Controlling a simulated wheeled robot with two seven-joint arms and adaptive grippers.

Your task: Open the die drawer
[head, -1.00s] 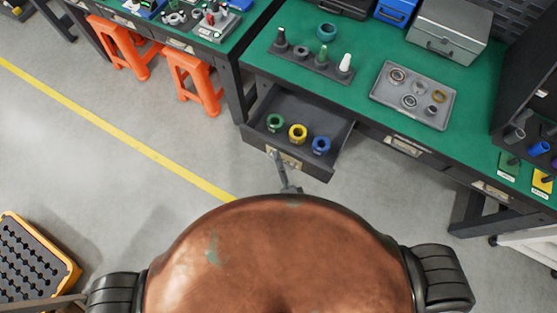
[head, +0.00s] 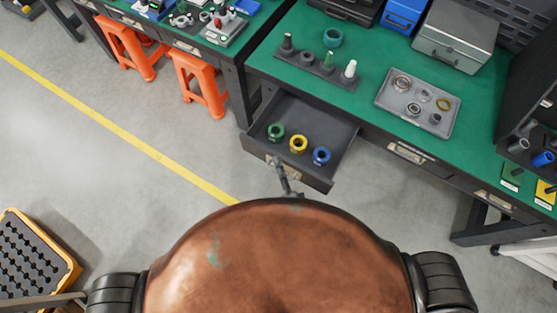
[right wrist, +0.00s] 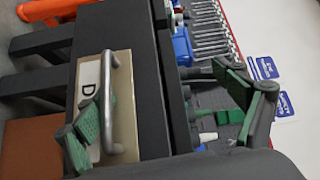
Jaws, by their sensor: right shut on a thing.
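The die drawer (head: 325,130) stands pulled out below the green bench top in the head view. Inside it lie a green ring (head: 276,131), a yellow ring (head: 298,144) and a blue ring (head: 321,156). My right gripper (head: 282,170) is at the drawer's front, at the handle. In the right wrist view the metal handle bar (right wrist: 114,105) crosses a pale label plate, and one green-padded finger overlaps the plate beside it. The other finger is well apart at the right; the grip contact is hard to see. My left gripper is out of view.
The green bench top (head: 375,60) holds a grey parts tray (head: 385,107), a peg rack (head: 305,70) and a metal case (head: 450,55). Orange stools (head: 198,80) stand at left. The floor before the drawer is clear apart from a yellow line.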

